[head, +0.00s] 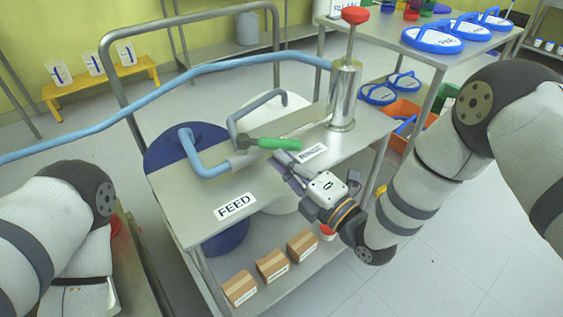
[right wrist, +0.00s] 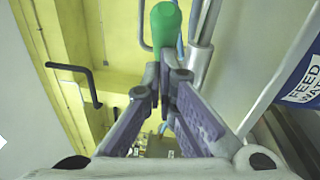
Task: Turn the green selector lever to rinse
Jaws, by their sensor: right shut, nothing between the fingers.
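The selector lever's green grip (head: 280,143) lies over the steel cart top and points right from its pivot by the pipes. A white label (head: 310,153), seemingly RINSE, lies just beyond and below the grip's end. The FEED label (head: 236,205) lies nearer, to the left. My right gripper (head: 281,162) is shut and empty, just on the near side of the grip. In the right wrist view the green grip (right wrist: 165,24) stands just beyond my fingertips (right wrist: 165,76); whether they touch it I cannot tell. My left arm shows at the left, its gripper out of sight.
A steel pump (head: 345,95) with a red knob stands at the cart's back right. A blue hose (head: 200,77) crosses behind the lever. Blue and grey bent pipes stand left of it. Small cartons (head: 271,265) sit on the lower shelf. The near cart top is clear.

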